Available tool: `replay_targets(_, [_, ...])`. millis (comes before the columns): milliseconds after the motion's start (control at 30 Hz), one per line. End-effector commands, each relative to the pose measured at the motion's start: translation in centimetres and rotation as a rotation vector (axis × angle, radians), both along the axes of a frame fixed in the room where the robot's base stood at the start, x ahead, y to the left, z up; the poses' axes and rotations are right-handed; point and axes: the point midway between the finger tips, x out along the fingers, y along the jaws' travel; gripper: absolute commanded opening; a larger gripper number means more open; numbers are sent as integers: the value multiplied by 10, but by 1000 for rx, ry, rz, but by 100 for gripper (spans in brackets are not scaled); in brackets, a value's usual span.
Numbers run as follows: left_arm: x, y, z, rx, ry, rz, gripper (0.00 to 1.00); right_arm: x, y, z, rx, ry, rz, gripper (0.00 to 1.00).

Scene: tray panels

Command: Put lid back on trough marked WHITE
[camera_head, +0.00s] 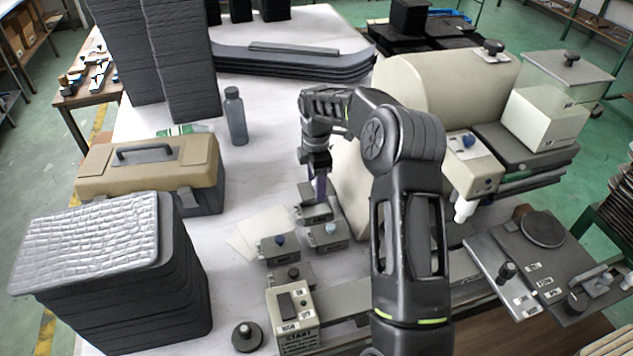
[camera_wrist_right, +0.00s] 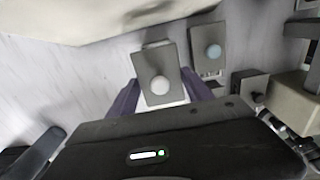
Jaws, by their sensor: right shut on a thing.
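My right gripper (camera_head: 318,190) points down over the table, its purple fingers closed on a grey lid (camera_wrist_right: 158,75) with a pale round knob. In the right wrist view the lid sits between the two fingers (camera_wrist_right: 163,98). A small grey trough (camera_head: 316,214) is just below the gripper in the head view; I cannot tell if the lid touches it. Beside it stand a trough with a light blue knob (camera_head: 328,236), one with a dark blue knob (camera_head: 278,249) and one with a black knob (camera_head: 292,273). The mark WHITE is not readable. My left gripper is not in view.
A large cream machine (camera_head: 440,90) stands close to the right of my gripper. A tan toolbox (camera_head: 150,165), a grey bottle (camera_head: 235,115) and a stack of dark trays (camera_head: 110,280) are on the left. A switch box (camera_head: 292,318) stands at the front. Pale sheets (camera_head: 258,230) lie beside the troughs.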

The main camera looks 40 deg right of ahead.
Motion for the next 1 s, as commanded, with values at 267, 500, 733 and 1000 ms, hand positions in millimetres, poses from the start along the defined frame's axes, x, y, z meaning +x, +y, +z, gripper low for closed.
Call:
replay_targets(267, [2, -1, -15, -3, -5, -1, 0, 0, 0, -25, 0, 1, 0, 20])
replay_targets(500, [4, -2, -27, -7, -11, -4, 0, 0, 0, -48, 1, 2, 0, 20])
replay_targets(733, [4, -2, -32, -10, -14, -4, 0, 0, 0, -57, 0, 0, -1, 20])
replay_targets(1000, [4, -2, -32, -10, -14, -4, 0, 0, 0, -58, 0, 0, 0, 20])
